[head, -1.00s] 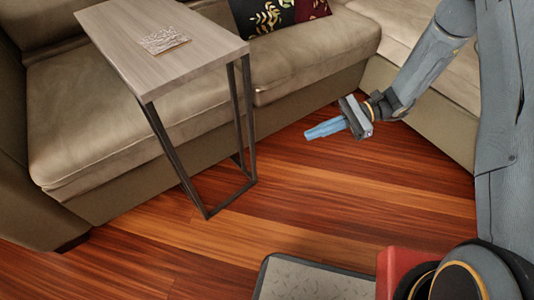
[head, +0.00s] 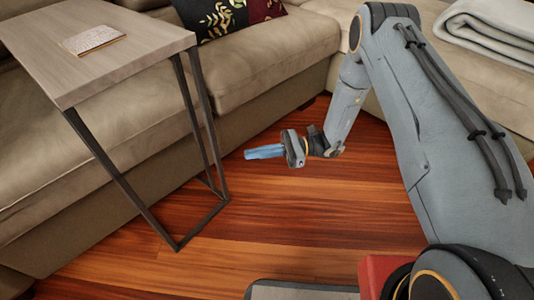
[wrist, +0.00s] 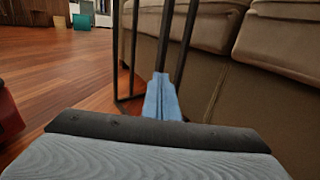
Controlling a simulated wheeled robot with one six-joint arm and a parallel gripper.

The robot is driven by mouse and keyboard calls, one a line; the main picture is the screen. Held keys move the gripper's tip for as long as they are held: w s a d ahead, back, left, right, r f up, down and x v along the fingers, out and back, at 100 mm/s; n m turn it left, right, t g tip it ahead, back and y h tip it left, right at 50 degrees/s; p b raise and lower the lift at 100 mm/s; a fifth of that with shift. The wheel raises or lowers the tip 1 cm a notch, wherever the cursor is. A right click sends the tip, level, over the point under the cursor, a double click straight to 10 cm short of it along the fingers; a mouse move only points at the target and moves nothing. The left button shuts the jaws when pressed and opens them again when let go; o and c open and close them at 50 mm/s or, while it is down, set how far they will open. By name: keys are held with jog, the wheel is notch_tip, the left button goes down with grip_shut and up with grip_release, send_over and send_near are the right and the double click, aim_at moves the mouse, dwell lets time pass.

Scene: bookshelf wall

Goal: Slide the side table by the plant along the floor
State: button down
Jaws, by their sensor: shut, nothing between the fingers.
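The side table (head: 130,52) has a grey-brown wooden top on a thin dark metal frame, and stands upright at the left in the head view, its top over the sofa seat. A small light patterned item (head: 93,40) lies on its top. My gripper (head: 248,153) is shut and empty, its blue fingers pointing left toward the table's frame, with a gap between. In the wrist view the shut fingertips (wrist: 161,78) point at the table's dark legs (wrist: 166,40); the tabletop is out of that view. No plant shows in either view.
A beige sofa (head: 265,75) runs behind the table and turns a corner at the right. A dark floral cushion (head: 222,17) and a folded blanket (head: 490,30) lie on it. The wooden floor (head: 300,220) is clear between my gripper and the table.

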jog(key=b+x, duration=0.2)
jog(key=x, duration=0.5)
jog(key=shift+b, duration=0.3)
jog(key=shift+s+a, duration=0.1)
jog(key=shift+a, duration=0.1)
